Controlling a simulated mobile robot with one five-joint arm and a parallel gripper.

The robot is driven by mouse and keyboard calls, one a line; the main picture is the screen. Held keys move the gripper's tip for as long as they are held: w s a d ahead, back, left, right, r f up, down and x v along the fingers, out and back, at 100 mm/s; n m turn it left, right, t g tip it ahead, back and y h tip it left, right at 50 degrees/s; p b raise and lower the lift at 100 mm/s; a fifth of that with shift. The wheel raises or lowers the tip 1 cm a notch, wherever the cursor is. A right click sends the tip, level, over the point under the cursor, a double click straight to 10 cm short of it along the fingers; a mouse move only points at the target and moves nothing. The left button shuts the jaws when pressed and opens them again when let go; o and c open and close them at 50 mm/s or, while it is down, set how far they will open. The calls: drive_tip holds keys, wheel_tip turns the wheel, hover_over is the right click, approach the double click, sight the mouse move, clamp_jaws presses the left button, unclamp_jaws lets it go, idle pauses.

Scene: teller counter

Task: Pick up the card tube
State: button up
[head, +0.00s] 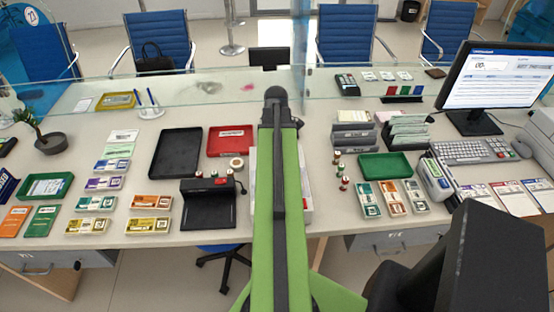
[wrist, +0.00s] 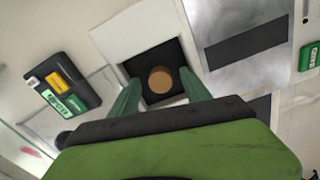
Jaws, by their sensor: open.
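In the wrist view a tan round piece (wrist: 160,79), which looks like the end of the card tube, shows inside a dark square recess with a pale surround (wrist: 122,38). My gripper (wrist: 161,92) is open, with one green finger on each side of the tan piece in the picture. I see no contact, and I cannot tell the gap in depth. In the head view my green arm reaches forward over the counter and hides its fingers. I cannot pick out the card tube there.
A dark device with coloured labels (wrist: 62,85) lies left in the wrist view. In the head view a glass screen (head: 200,88) crosses the counter. A black tray (head: 176,153), red tray (head: 229,141) and green tray (head: 385,166) flank my arm. A monitor (head: 498,78) stands right.

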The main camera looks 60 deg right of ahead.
clamp_jaws()
drive_tip(key=shift+r, duration=0.1)
